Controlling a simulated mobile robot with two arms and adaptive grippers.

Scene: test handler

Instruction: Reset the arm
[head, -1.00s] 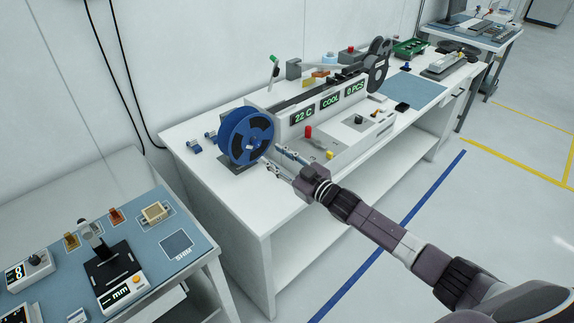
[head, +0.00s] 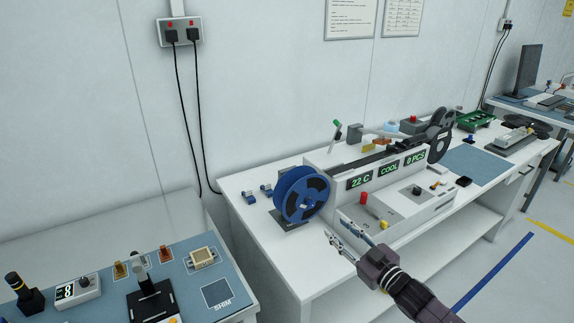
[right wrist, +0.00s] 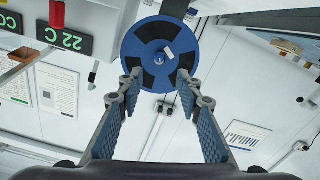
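My right gripper (head: 349,241) is in front of the white test handler (head: 357,213), close to its front left corner. Its fingers are spread with nothing between them. In the right wrist view, the open fingers (right wrist: 159,88) point at the blue reel (right wrist: 141,75), which lies beyond them. In the head view the blue reel (head: 300,195) stands upright at the left end of the handler, apart from the gripper. The handler displays read 22 C, COOL and 0 PCS. My left gripper is not in view.
A second bench with a blue mat (head: 237,272) stands at the lower left, holding a shim square and a black gauge stand (head: 150,297). The handler's white table (head: 240,190) has a green tray (head: 474,120) at its far right. Open floor lies at the right.

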